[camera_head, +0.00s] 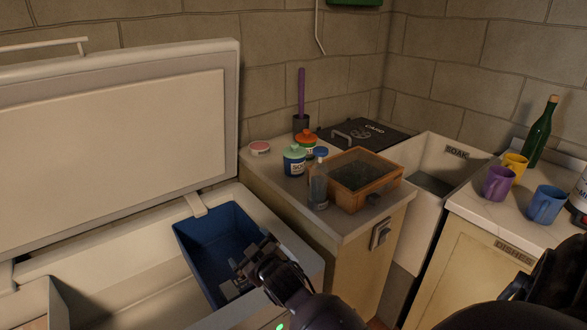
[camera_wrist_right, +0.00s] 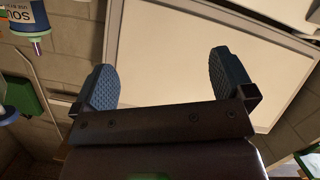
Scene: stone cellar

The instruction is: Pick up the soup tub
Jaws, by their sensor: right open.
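A tub with a teal lid (camera_head: 294,160) stands on the counter top, its label starting with "SO". A labelled container (camera_wrist_right: 30,18), cut off at the top left of the wrist view, reads "SOU" and looks to be the soup tub. My right gripper (camera_head: 256,262) is over the blue bin in the open chest freezer, away from the tub. In the wrist view its blue ridged fingers (camera_wrist_right: 165,82) stand wide apart with nothing between them. My left gripper is not in view.
The blue bin (camera_head: 184,242) sits in the freezer under its raised lid (camera_head: 120,150). By the tub stand an orange-lidded tub (camera_head: 306,141), a clear bottle (camera_head: 318,188) and a wooden-framed box (camera_head: 382,190). Mugs (camera_head: 497,184) and a green bottle (camera_head: 541,135) stand right of the sink (camera_head: 405,230).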

